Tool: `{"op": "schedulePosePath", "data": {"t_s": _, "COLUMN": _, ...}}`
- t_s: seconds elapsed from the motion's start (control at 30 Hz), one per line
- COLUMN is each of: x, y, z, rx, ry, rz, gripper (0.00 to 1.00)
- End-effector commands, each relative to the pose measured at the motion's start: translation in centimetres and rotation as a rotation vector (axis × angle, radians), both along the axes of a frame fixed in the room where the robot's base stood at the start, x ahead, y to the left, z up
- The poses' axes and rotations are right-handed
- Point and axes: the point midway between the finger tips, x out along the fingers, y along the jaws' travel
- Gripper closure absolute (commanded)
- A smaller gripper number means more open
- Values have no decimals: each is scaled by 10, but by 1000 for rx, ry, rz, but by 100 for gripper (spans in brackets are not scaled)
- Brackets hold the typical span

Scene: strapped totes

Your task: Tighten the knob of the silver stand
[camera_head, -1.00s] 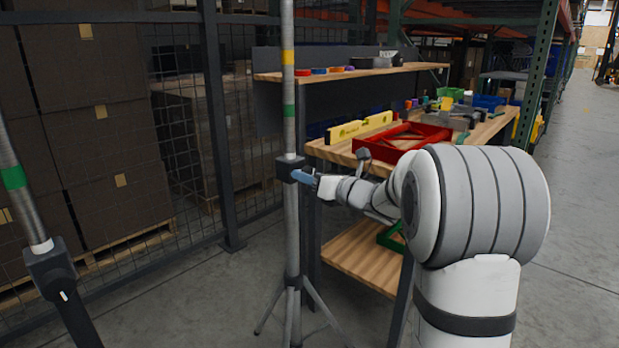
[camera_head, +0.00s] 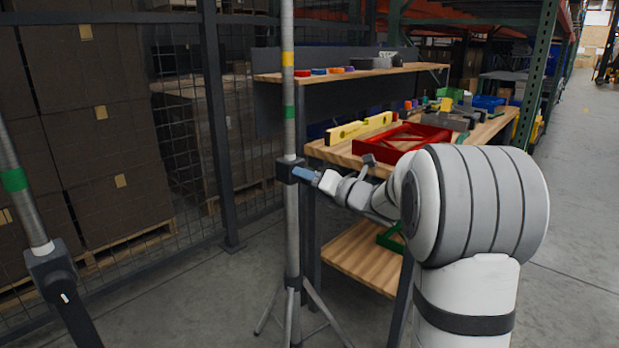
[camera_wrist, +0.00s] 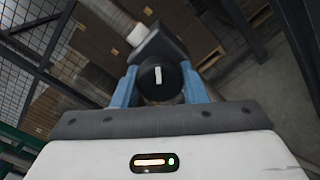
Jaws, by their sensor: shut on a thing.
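The silver stand (camera_head: 292,235) stands upright on thin tripod legs, left of the workbench. Its tube has a yellow and a green band above a black collar (camera_head: 286,168). My gripper (camera_head: 300,174) reaches the collar from the right, at the collar's height. In the wrist view, a round black knob (camera_wrist: 150,84) with a white mark sits between the two blue fingers of my gripper (camera_wrist: 158,88), one on each side. The gripper is shut on the knob. The white mark runs nearly upright there. In the head view the fingers hide the knob.
A second stand (camera_head: 75,318) with a black lower pole leans in view at the near left. The workbench (camera_head: 330,152) behind my arm holds a yellow level (camera_head: 358,127) and a red frame (camera_head: 405,140). A wire fence stands behind. The floor at right is clear.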

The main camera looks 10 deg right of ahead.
Motion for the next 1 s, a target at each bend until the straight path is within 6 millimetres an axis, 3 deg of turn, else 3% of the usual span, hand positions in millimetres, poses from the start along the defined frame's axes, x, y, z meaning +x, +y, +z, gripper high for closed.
{"op": "schedulePosePath", "data": {"t_s": 1.0, "x": 0, "y": 1, "z": 5, "rx": 783, "ry": 572, "rz": -2, "gripper": 84}}
